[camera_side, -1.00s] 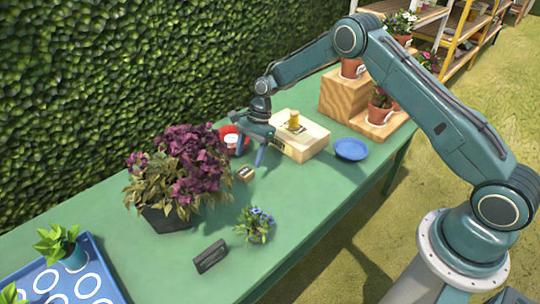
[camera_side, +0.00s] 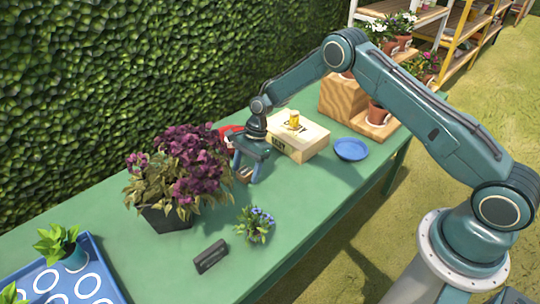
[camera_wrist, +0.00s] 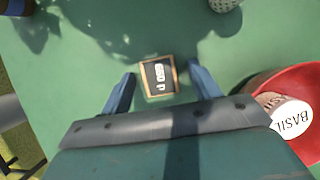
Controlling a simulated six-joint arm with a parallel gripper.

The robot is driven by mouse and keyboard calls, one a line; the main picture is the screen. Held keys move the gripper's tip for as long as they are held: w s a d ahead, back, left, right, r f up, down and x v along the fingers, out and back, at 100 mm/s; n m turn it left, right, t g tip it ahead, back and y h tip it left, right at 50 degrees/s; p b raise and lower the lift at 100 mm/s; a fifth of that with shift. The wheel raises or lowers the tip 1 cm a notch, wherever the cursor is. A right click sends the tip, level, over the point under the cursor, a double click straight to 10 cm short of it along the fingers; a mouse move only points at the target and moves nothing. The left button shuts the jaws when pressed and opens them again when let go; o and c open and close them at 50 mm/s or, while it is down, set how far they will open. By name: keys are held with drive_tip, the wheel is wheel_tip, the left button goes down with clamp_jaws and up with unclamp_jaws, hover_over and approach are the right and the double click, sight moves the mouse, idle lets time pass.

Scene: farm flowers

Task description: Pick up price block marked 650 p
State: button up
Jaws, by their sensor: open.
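The price block, a small wooden-framed dark tile, lies on the green table; in the wrist view the block (camera_wrist: 158,76) reads "650 p" in white, turned sideways. In the side view the block (camera_side: 244,178) is mostly hidden by my fingers. My gripper (camera_side: 246,173) points down at it with fingers spread. In the wrist view my gripper's (camera_wrist: 161,80) two blue fingers stand on either side of the block, with gaps on both sides. Nothing is held. I cannot tell the exact height of the fingertips above the table.
A red bowl (camera_wrist: 306,82) with a white "BASIL" item (camera_wrist: 288,115) is close at right in the wrist view. A purple-leaved plant (camera_side: 180,165), a small blue-flowered plant (camera_side: 255,224), a dark sign (camera_side: 211,256), a pale box (camera_side: 300,143) and a blue dish (camera_side: 351,149) stand around.

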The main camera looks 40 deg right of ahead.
sight(246, 170)
drive_tip(key=c, duration=1.1)
drive_tip(key=shift+o, duration=0.2)
drive_tip(key=shift+r, duration=0.15)
wheel_tip(246, 170, up, 20)
idle(0.5)
